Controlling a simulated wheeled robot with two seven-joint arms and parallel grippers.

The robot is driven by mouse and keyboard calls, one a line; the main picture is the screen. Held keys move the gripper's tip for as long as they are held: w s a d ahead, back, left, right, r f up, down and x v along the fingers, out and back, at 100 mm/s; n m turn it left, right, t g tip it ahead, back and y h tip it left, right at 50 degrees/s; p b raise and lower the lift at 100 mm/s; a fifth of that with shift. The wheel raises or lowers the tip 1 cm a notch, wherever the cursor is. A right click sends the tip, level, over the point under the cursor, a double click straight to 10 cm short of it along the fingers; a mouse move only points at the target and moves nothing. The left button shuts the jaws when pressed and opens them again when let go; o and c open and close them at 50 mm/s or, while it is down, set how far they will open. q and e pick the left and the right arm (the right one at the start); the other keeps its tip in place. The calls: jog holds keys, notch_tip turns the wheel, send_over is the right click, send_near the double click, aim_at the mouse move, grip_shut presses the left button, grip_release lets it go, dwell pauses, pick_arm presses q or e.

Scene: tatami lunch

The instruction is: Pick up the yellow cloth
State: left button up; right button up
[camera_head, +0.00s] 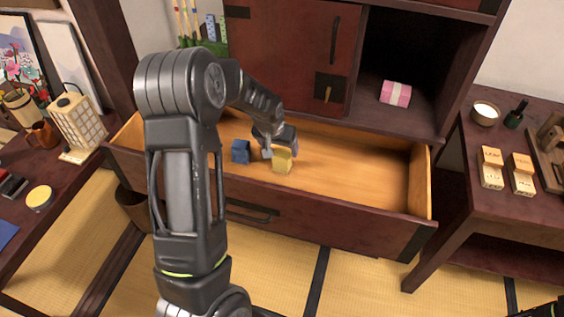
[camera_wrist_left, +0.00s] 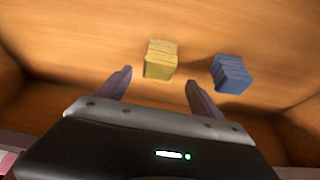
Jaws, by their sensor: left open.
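The yellow cloth (camera_head: 283,160) is a small folded block lying in the open drawer. In the left wrist view the yellow cloth (camera_wrist_left: 160,60) sits just ahead of the gap between my fingertips. My left gripper (camera_head: 275,152) reaches down into the drawer beside the yellow cloth and partly covers it in the head view. In the wrist view my left gripper (camera_wrist_left: 157,80) is open, with nothing between its fingers. A blue folded cloth (camera_head: 240,151) lies to the left of the yellow one. It shows at the right in the wrist view (camera_wrist_left: 231,73). My right gripper is not clearly visible.
The open wooden drawer (camera_head: 350,170) has raised walls around the cloths, and its right part is bare. A pink and white bundle (camera_head: 395,93) lies in the cabinet opening above. Side tables with small items stand left and right.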

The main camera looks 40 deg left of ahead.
aim_at(282, 153)
pick_arm(q)
jog(key=shift+x, duration=2.65)
jog(key=shift+d, duration=0.1)
jog(key=c, duration=1.4)
jog(key=shift+r, duration=0.15)
jog(key=shift+c, duration=0.2)
notch_tip(282, 153, up, 10)
jog(key=shift+f, duration=0.1)
